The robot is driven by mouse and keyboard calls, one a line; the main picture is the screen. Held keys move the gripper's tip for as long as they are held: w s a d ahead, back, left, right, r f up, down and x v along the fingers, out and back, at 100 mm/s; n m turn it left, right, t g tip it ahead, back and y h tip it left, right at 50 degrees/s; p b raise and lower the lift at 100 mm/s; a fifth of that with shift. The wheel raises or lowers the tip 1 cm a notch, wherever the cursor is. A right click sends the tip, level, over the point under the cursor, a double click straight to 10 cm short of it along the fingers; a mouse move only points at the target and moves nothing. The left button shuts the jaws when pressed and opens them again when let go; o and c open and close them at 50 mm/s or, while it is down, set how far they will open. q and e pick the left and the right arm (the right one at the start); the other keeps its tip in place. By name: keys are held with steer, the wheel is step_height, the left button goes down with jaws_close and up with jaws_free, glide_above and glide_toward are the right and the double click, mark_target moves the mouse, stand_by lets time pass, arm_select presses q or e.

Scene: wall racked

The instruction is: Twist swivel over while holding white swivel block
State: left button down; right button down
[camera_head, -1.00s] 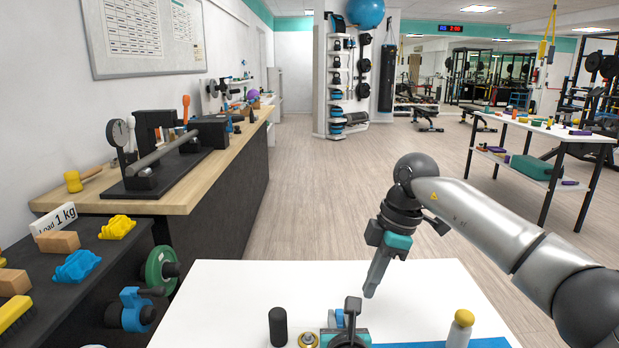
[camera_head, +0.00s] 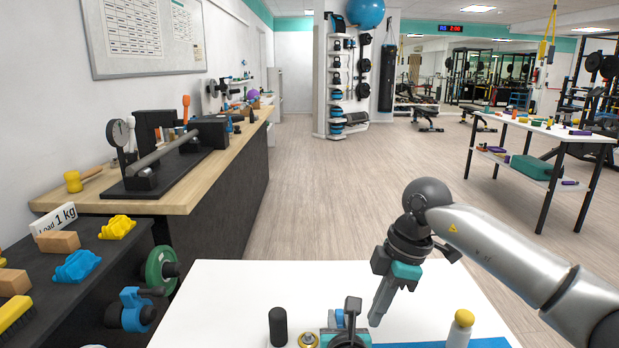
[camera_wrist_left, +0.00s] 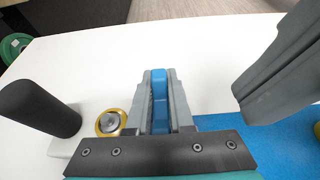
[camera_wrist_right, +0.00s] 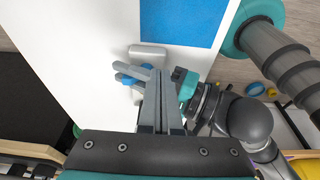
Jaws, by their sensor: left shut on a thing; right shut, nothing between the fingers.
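My left gripper (camera_head: 345,315) is low at the front of the white table and shut on a blue piece. In the left wrist view this upright blue piece (camera_wrist_left: 159,98) stands between its grey fingers. In the right wrist view a pale rounded block (camera_wrist_right: 148,54) lies beside the blue piece (camera_wrist_right: 125,79). I cannot tell whether they are joined. My right gripper (camera_head: 376,318) points down, just right of the left one and apart from it. It is shut and empty; its fingertips (camera_wrist_right: 161,72) show together in the right wrist view. The left gripper hides much of the workpiece.
A black cylinder (camera_head: 278,326) and a yellow-rimmed wheel (camera_head: 308,340) stand left of the left gripper. A white bottle with a yellow cap (camera_head: 460,328) stands right. A blue mat (camera_wrist_left: 240,145) lies on the white table (camera_head: 240,285). The table's middle back is clear.

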steer(key=shift+d+x, duration=0.2)
steer(key=shift+x, duration=0.7)
steer(key=shift+d+x, duration=0.25)
steer(key=shift+x, duration=0.65)
steer(key=shift+f, duration=0.1)
steer(key=shift+w+a, duration=0.3)
steer(key=shift+a, duration=0.25)
steer(key=shift+w+d, duration=0.1)
steer(key=shift+w, duration=0.35)
steer(key=shift+w+d, duration=0.1)
steer(key=shift+w, duration=1)
steer(key=shift+w+a, duration=0.2)
steer(key=shift+w, duration=0.05)
steer(key=shift+d, duration=0.1)
